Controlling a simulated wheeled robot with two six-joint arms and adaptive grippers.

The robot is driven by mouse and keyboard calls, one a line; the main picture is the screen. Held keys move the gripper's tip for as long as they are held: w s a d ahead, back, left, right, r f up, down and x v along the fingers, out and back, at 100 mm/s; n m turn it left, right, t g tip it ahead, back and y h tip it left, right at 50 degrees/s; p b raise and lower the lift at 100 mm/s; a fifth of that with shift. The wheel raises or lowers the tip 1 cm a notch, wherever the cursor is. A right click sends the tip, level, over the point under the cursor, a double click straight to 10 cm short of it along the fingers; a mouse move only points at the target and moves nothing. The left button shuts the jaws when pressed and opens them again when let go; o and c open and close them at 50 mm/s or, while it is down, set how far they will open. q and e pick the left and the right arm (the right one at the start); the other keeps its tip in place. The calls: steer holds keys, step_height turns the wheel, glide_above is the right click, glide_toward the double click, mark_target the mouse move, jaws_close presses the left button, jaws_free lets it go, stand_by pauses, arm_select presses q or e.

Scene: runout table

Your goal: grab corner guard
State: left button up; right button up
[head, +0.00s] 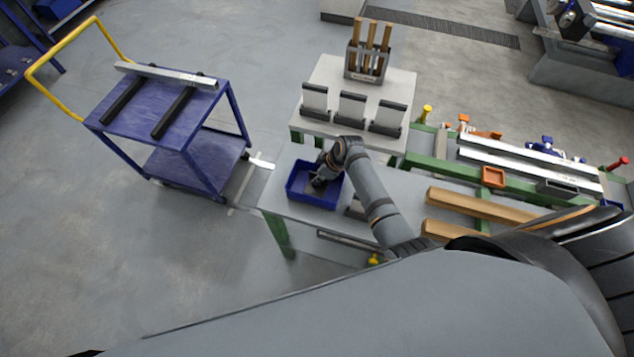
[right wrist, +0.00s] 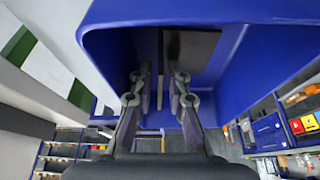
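My right gripper (head: 320,181) reaches down into a blue bin (head: 297,197) on the grey table. In the right wrist view its two fingers (right wrist: 163,75) stand apart, at the blue bin (right wrist: 245,60). A dark, flat piece (right wrist: 192,48) lies inside the bin just past the fingertips, with a thin grey edge beside it; it looks like a corner guard. The fingers are close to it, but I cannot tell whether they touch it. In the head view the gripper and arm hide most of the bin's inside. My left gripper is not in view.
A pale side table (head: 310,125) behind the bin carries several upright plates and a rack (head: 366,64) with wooden handles. A blue cart (head: 150,130) stands left, across clear floor.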

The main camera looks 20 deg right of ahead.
jaws_close()
steer(key=shift+r, duration=0.1)
